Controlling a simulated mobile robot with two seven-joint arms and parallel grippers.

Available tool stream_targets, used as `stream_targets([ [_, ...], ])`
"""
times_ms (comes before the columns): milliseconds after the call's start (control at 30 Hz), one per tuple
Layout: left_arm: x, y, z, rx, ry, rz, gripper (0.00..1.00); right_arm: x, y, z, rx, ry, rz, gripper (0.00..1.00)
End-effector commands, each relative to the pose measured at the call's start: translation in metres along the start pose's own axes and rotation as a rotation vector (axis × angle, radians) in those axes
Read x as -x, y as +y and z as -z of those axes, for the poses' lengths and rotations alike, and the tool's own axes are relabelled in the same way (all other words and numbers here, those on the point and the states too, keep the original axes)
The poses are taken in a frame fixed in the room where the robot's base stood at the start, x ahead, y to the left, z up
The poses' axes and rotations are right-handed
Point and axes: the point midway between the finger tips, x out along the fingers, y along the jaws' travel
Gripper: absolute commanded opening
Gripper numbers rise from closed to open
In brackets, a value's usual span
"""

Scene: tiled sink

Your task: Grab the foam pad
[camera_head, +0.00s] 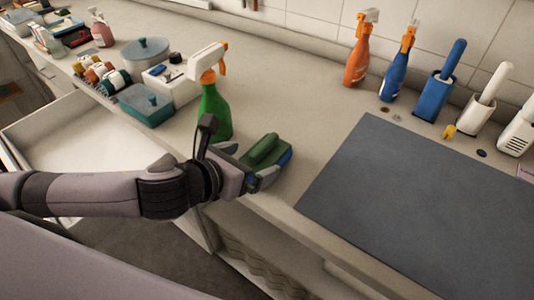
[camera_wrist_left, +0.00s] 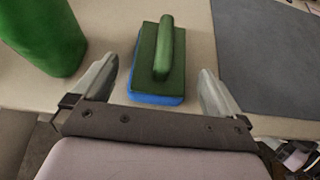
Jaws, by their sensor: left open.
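The foam pad (camera_head: 266,149) has a green top with a raised green handle and a blue underside. It lies flat on the counter near the front edge. In the left wrist view the foam pad (camera_wrist_left: 157,62) sits between and just beyond my left gripper's fingers. My left gripper (camera_head: 262,170) is open and empty, reaching in low from the front left. The left wrist view shows its two fingers (camera_wrist_left: 158,85) spread on either side of the pad. My right gripper is not in view.
A green spray bottle (camera_head: 214,105) stands close to the left of the pad, behind my gripper. A dark grey mat (camera_head: 420,205) covers the counter to the right. Orange (camera_head: 357,60) and blue (camera_head: 394,75) spray bottles stand along the back. An open drawer (camera_head: 85,145) juts out at left.

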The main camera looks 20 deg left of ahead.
Motion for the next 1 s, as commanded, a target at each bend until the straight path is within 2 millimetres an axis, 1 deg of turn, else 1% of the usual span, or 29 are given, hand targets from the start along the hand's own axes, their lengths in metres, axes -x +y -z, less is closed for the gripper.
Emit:
stream_targets([
  [167, -0.015, -0.001, -0.004, 0.002, -0.001, 0.001, 1.0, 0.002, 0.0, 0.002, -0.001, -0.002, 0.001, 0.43],
  [300, -0.033, -0.001, -0.01, 0.001, -0.001, 0.0, 1.0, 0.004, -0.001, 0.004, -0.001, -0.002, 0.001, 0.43],
  [433, -0.048, -0.001, -0.008, 0.002, 0.0, 0.001, 1.0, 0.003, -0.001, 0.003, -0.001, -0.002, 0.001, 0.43],
  [600, -0.055, -0.001, -0.008, 0.002, 0.0, 0.001, 1.0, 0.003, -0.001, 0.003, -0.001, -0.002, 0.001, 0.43],
  [800, -0.055, -0.001, -0.008, 0.001, 0.0, 0.001, 1.0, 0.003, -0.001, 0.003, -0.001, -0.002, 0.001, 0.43],
  [867, -0.055, -0.001, -0.008, 0.002, 0.0, 0.001, 0.8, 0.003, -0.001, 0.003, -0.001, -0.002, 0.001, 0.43],
  [900, -0.055, -0.001, -0.008, 0.002, 0.0, 0.001, 0.67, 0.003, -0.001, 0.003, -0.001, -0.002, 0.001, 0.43],
  [933, -0.055, -0.001, -0.008, 0.002, 0.0, 0.001, 0.58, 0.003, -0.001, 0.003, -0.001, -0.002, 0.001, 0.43],
  [967, -0.055, -0.001, -0.008, 0.002, 0.0, 0.001, 0.52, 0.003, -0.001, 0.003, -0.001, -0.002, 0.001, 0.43],
  [1000, -0.055, -0.001, -0.008, 0.002, 0.0, 0.001, 0.52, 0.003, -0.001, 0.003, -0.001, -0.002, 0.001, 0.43],
])
